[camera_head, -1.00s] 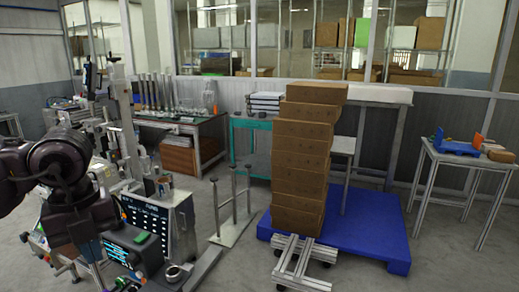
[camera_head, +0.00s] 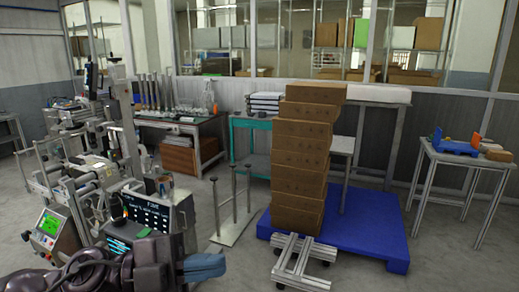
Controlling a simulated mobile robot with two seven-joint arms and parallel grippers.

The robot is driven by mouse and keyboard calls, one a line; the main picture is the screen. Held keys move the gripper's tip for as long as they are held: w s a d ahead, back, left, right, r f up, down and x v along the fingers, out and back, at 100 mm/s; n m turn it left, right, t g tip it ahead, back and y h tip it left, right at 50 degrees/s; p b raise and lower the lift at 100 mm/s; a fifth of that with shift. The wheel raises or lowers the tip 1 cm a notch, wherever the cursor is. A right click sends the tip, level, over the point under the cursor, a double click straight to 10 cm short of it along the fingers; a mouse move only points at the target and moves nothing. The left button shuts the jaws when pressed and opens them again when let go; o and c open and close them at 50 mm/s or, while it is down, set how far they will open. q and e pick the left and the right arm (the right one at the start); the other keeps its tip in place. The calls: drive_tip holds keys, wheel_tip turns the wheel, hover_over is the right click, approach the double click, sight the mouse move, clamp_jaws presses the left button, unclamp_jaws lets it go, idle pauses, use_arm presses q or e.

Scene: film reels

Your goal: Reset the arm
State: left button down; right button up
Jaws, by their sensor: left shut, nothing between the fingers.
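My left arm lies low along the bottom edge of the head view, in front of the grey machine (camera_head: 150,215) with its dark lit screen. Its left gripper (camera_head: 205,267) points to the right, with blue-grey fingers shut and nothing held. It is in front of the machine's lower part and hides some of it. My right arm and right gripper are not in view. I cannot make out a film reel with certainty.
A stack of brown boxes (camera_head: 299,165) stands on a blue pallet (camera_head: 385,235). A low metal frame (camera_head: 302,262) is in front of it. A post stand (camera_head: 235,225) stands left of the boxes. A small table (camera_head: 460,162) is at the right. Grey floor between is open.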

use_arm(q)
drive_tip(key=w+a+f+n+t+y, duration=0.3)
drive_tip(key=a+f+n+t+y, duration=0.2)
drive_tip(key=a+n+t+y, duration=0.5)
drive_tip(key=w+a+f+n+t+y, duration=0.3)
drive_tip(key=a+f+n+t+y, duration=0.3)
drive_tip(key=n, duration=0.9)
drive_tip(key=s+a+f+n+g+y, duration=0.35)
drive_tip(key=s+f+y, duration=0.2)
drive_tip(key=f, duration=0.35)
drive_tip(key=s+a+f+g+h, duration=0.1)
drive_tip(key=s+f+g, duration=0.95)
drive_tip(key=s, duration=0.45)
drive_tip(key=w+f+t, duration=0.7)
drive_tip(key=f+t, duration=0.1)
drive_tip(key=f, duration=0.2)
drive_tip(key=shift+a+f+m+t+h, duration=0.15)
drive_tip(key=shift+f+m+t+h, duration=0.1)
drive_tip(key=shift+m+t+h, duration=0.15)
